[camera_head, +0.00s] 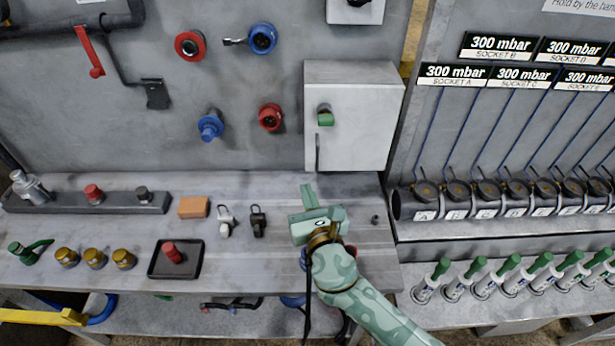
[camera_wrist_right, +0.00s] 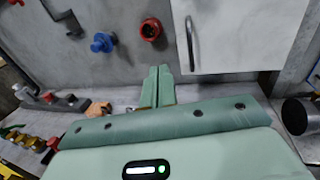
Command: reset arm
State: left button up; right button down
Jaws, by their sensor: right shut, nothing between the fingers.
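My right gripper (camera_head: 308,192) is pale green and hangs above the grey workbench (camera_head: 362,190), just in front of the grey wall box. Its two fingers lie together and hold nothing; they also show shut in the right wrist view (camera_wrist_right: 157,86), pointing toward the wall. The right arm comes in from the bottom right of the head view. My left gripper is in neither view.
The box (camera_head: 352,140) has a green knob and a handle. Red and blue valves (camera_head: 270,117) sit on the wall. An orange block (camera_head: 193,207), a black tray (camera_head: 160,272) and brass fittings (camera_head: 95,258) lie on the bench. Sockets (camera_head: 487,194) and green-topped tubes (camera_head: 478,268) stand at right.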

jog(key=s+d+f+m+g+h, duration=0.15)
jog(key=s+d+m+h, duration=0.25)
jog(key=d+m, duration=0.6)
jog(key=s+d+f+m+g+h, duration=0.15)
jog(key=s+d+m+h, duration=0.3)
jog(key=d+m, duration=0.45)
jog(key=s+d+m+g+h, duration=0.2)
jog(key=s+d+m+g, duration=0.5)
jog(key=s+d+m, duration=0.75)
jog(key=s+a+f+g+y+b, duration=0.2)
jog(key=a+f, duration=0.1)
jog(key=f, duration=1.2)
jog(key=s+a+f+g+y+b, duration=0.1)
jog(key=s+a+f+b, duration=0.15)
jog(key=f, duration=1.35)
pick_arm(q)
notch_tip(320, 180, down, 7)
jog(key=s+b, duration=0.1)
jog(key=b, duration=0.1)
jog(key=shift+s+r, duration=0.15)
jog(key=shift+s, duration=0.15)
pick_arm(e)
jog(key=s+f+m+g+y, duration=0.1)
jog(key=s+f+m+g, duration=0.1)
jog(key=s+f, duration=1.6)
jog(key=shift+s+d+m+g+y, duration=0.35)
jog(key=shift+s+g, duration=0.15)
jog(key=shift+s, duration=0.35)
